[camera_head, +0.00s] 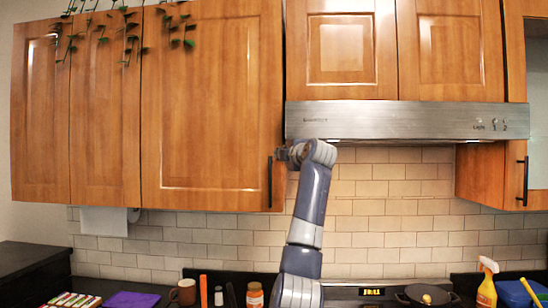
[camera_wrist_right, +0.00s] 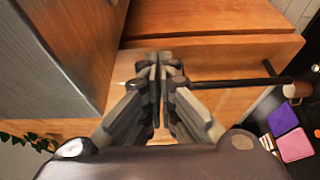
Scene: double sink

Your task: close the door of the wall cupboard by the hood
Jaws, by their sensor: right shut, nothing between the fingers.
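The wall cupboard left of the hood has a wooden door (camera_head: 210,110) with a black bar handle (camera_head: 270,182) low at its right edge. The door looks nearly flush with its neighbours; I cannot tell whether a narrow gap remains. My right gripper (camera_head: 285,153) is at the door's right edge, beside the handle's upper end. In the right wrist view its fingers (camera_wrist_right: 155,62) are together and empty, in front of the wood. The handle (camera_wrist_right: 235,81) runs rightward from behind them, and I cannot tell whether they touch the door. My left gripper is out of view.
The metal hood (camera_head: 400,121) is just right of the door and close to my right arm. Another cupboard with a glass door (camera_head: 538,120) stands right of the hood. Leaves (camera_head: 130,40) hang over the cupboard.

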